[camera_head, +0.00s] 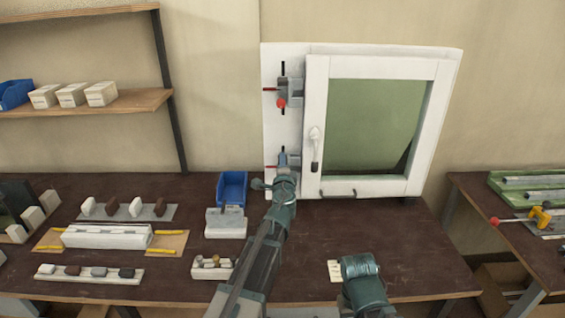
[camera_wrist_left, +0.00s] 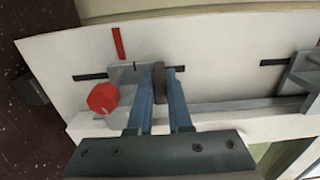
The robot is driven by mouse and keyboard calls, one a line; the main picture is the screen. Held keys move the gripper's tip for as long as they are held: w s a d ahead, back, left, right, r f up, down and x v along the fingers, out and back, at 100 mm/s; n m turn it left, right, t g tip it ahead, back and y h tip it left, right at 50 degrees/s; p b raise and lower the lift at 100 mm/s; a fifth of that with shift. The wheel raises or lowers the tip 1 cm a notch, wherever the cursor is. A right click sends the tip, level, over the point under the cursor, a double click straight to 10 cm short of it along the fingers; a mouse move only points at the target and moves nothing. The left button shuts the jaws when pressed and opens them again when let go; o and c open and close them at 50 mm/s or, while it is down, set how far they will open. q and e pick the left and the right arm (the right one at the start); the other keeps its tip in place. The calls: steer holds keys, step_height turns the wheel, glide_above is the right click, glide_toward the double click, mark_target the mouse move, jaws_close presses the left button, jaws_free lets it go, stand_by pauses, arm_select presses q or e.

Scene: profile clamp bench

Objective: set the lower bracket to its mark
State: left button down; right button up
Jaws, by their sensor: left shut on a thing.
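The lower bracket (camera_head: 293,160) sits on the white board left of the window frame, partly hidden by my left arm. In the left wrist view the lower bracket (camera_wrist_left: 127,78) is a grey clamp with a red knob (camera_wrist_left: 103,98), on a black slot. Its red mark (camera_wrist_left: 118,42) lies just beyond the plate's edge; a thin dark line on the plate stands slightly right of the mark. My left gripper (camera_wrist_left: 158,88) is shut on the bracket's upright block. The gripper also shows in the head view (camera_head: 283,174). My right gripper's fingers do not show.
The upper bracket (camera_head: 290,92) with its red knob is higher on the same board. The window frame (camera_head: 313,130) with a handle stands close on the right. A blue bin (camera_head: 232,187) and a grey-white block (camera_head: 226,222) stand on the bench left of my arm.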

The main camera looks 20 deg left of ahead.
arm_select(q)
steer(key=shift+f+b, duration=0.4)
steer(key=shift+f, duration=0.4)
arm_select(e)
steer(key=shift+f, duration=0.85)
arm_select(q)
steer(key=c, duration=0.8)
jaws_free()
steer(key=shift+c, duration=0.2)
steer(key=v, duration=1.3)
steer(key=shift+s, duration=0.4)
steer(key=shift+s+d, duration=0.1)
steer(key=shift+d, duration=0.05)
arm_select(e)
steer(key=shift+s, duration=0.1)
